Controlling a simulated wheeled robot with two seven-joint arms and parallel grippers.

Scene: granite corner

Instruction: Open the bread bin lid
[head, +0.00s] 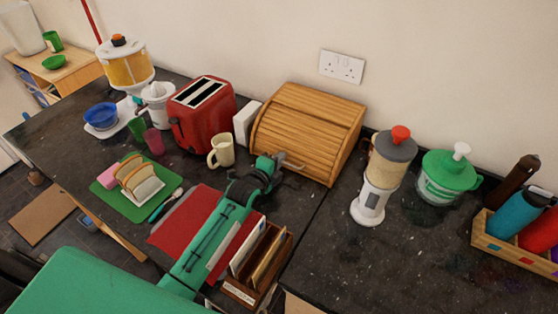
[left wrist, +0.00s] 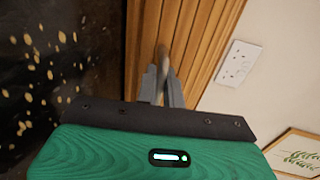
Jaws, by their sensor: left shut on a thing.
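The wooden bread bin (head: 318,118) stands against the wall on the dark counter. Its slatted roll lid (head: 305,140) is down over the front, as far as I can see. My left gripper (head: 287,162) reaches to the lower front of the lid. In the left wrist view the gripper (left wrist: 162,88) is shut on the lid's handle (left wrist: 162,58), a slim bar in front of the wooden slats (left wrist: 200,35). The fingers hide part of the handle. My right gripper does not show in either view.
A cream mug (head: 221,151) and a red toaster (head: 203,112) stand left of the bin. A grey-and-white dispenser (head: 384,175) stands close on its right. A letter rack (head: 258,262) and a red mat (head: 190,222) lie by my left arm. Bare counter (head: 420,260) lies front right.

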